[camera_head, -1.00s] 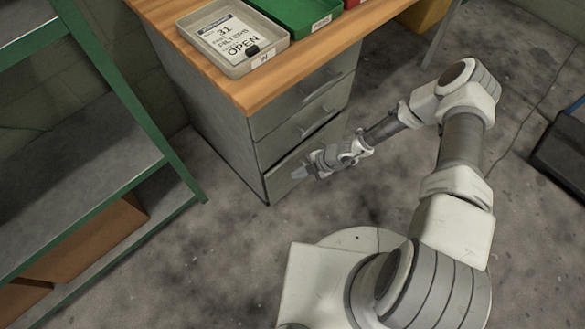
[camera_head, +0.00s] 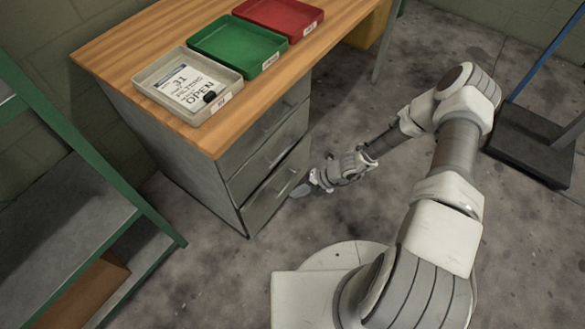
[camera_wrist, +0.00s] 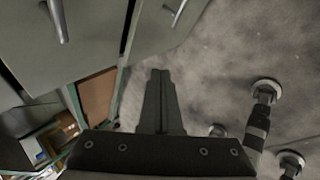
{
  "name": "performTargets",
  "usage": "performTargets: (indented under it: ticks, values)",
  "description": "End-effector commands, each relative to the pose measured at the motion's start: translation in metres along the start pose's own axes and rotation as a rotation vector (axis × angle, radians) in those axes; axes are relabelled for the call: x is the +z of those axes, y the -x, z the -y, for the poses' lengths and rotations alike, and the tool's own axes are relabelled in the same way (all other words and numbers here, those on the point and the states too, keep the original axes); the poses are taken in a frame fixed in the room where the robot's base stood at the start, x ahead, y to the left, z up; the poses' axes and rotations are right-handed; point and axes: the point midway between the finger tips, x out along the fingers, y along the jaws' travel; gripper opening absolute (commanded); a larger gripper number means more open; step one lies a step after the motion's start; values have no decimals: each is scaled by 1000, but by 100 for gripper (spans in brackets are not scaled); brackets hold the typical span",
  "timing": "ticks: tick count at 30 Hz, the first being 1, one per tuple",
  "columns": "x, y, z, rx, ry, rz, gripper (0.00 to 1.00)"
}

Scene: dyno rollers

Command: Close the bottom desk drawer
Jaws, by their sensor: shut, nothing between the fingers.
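The grey desk pedestal has three stacked drawers. The bottom drawer (camera_head: 275,195) is the lowest, with a small bar handle; its front looks close to the pedestal face, and I cannot tell whether it is fully flush. In the wrist view a drawer front (camera_wrist: 160,38) with a handle shows beside another, with a dark gap between them. My gripper (camera_head: 298,191) is low, just in front of the right part of the bottom drawer. Its fingers are together and empty in the wrist view (camera_wrist: 160,75). I cannot tell whether they touch the front.
The wooden desktop (camera_head: 140,45) holds a grey tray (camera_head: 222,104) with a paper, a green tray (camera_head: 240,48) and a red tray (camera_head: 282,15). A green-framed shelf (camera_head: 85,160) stands left. A dark platform (camera_head: 535,145) lies right. The floor before the drawers is clear.

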Motion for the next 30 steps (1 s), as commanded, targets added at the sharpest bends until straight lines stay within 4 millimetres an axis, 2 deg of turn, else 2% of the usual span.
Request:
performTargets:
  ticks: [8,15,18,23,26,30]
  values:
    - [39,14,21,11,591,155,0]
    - [81,39,40,-91,1045,311,0]
    - [94,49,46,-139,1166,351,0]
    - [104,56,52,-184,1262,378,0]
    - [107,50,52,-189,1275,380,0]
    - [114,29,52,-187,1275,378,0]
